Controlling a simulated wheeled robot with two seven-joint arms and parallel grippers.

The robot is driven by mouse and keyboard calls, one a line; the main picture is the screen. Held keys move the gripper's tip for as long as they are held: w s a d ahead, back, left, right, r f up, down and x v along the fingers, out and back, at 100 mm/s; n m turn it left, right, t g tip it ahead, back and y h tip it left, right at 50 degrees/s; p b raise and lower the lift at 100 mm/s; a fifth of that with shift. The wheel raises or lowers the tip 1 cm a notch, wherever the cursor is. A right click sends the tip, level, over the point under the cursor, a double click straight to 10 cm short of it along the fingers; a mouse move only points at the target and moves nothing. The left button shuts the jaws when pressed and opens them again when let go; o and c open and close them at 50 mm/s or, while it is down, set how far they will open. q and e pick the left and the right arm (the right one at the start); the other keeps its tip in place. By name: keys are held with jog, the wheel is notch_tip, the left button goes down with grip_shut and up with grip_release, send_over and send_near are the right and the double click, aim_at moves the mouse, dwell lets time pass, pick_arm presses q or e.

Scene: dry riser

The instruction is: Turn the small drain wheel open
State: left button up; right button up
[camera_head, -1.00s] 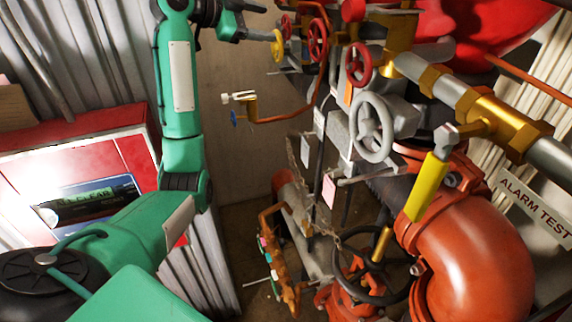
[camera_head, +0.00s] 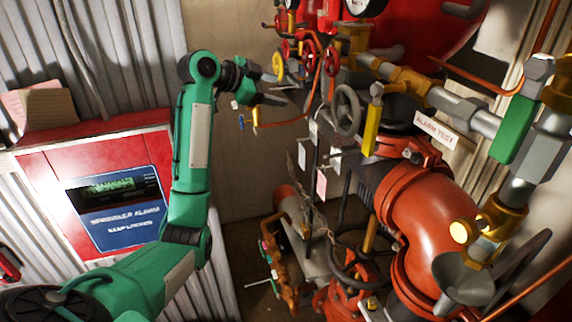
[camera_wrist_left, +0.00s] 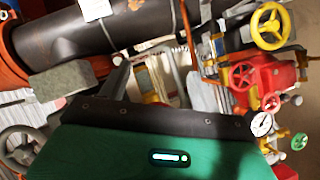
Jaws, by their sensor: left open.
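Several small handwheels sit on the valve pipework; no readable label marks which is the drain wheel. In the head view I see a yellow wheel (camera_head: 278,66), two red wheels (camera_head: 332,62) and a larger grey wheel (camera_head: 346,110). A small blue handle (camera_head: 241,121) is on a thin copper pipe. My left gripper (camera_head: 276,92) is open, just below the yellow wheel, with no visible hold on anything. The left wrist view shows the yellow wheel (camera_wrist_left: 270,26), a red wheel (camera_wrist_left: 243,75), a small green wheel (camera_wrist_left: 299,141) and part of a grey wheel (camera_wrist_left: 22,147). My right gripper is out of view.
A large orange pipe elbow (camera_head: 435,215) and a black wheel (camera_head: 352,272) crowd the right and lower middle. A red sprinkler alarm cabinet (camera_head: 45,175) stands at left. Hanging tags (camera_head: 321,184) are below the grey wheel. Bare wall (camera_head: 236,180) shows between cabinet and pipes.

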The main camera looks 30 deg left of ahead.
pick_arm(q)
notch_tip(320, 180, down, 20)
jog(key=w+d+n+g+y+b, duration=0.1)
jog(key=d+n+g, duration=0.1)
jog(key=n, duration=0.1)
jog(key=shift+w+d, duration=0.35)
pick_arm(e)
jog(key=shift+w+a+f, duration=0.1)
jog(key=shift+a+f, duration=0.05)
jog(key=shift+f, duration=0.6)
pick_arm(q)
jog(key=shift+r, duration=0.15)
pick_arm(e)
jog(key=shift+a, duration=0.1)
